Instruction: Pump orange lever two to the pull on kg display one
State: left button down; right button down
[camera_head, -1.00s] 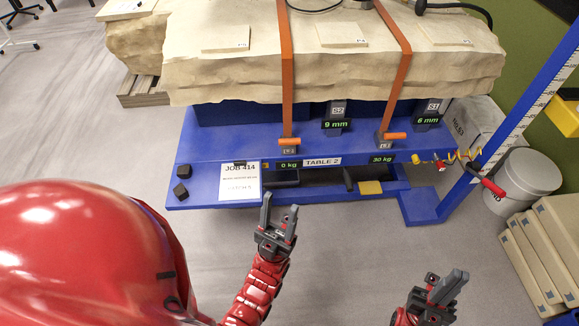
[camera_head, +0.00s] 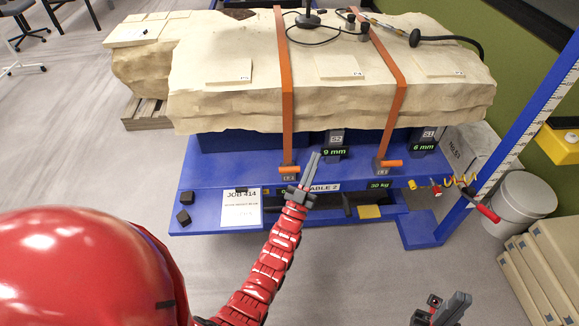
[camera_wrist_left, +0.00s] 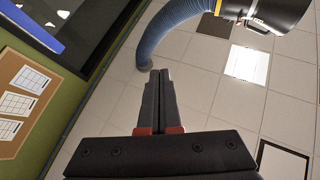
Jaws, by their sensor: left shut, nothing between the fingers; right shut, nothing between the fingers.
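Two orange levers sit on small ratchets at the front of the blue table, a left lever (camera_head: 290,169) and a right lever (camera_head: 391,163). Their tags are too small to read surely. Each stands at the foot of an orange strap over the pale rock. The right kg display (camera_head: 379,185) reads 30 kg. The left kg display is mostly hidden behind my left arm. My left gripper (camera_head: 314,157) is shut and empty, pointing up just right of the left lever, apparently apart from it. My right gripper (camera_head: 459,300) is shut and empty at the bottom right, away from the table.
The pale rock (camera_head: 215,108) fills the table top. Displays reading 9 mm (camera_head: 334,153) and 6 mm (camera_head: 424,147) sit under it. A blue post (camera_head: 520,125) and a white bucket (camera_head: 526,200) stand at the right. The floor before the table is clear.

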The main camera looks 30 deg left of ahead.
pick_arm(q)
jog(key=w+a+f+n+g+y+p, duration=0.1)
jog(key=w+a+f+g+p, duration=0.1)
jog(key=w+a+f+g, duration=0.2)
jog(key=w+a+f+n+g+p, duration=0.1)
jog(key=w+a+f+g+p, duration=0.1)
jog(key=w+a+f+g, duration=0.2)
jog(key=w+a+f+n+g+y+p, duration=0.1)
jog(key=w+a+f+g+p, duration=0.2)
jog(key=w+a+f+g, duration=0.1)
jog(key=shift+w+a+f+g+y, duration=0.15)
jog(key=shift+w+f+g, duration=0.2)
jog(key=shift+w+g, duration=0.35)
jog(key=shift+w+a+f+g+y, duration=0.15)
jog(key=shift+w+f+g, duration=0.3)
jog(key=shift+w, duration=0.35)
jog(key=s+g, duration=0.2)
jog(key=s+g+h+p, duration=0.1)
jog(key=s+g, duration=0.1)
jog(key=s+f+n+g+p, duration=0.1)
jog(key=g, duration=0.1)
jog(key=shift+s+a, duration=0.1)
jog(key=shift+s, duration=0.3)
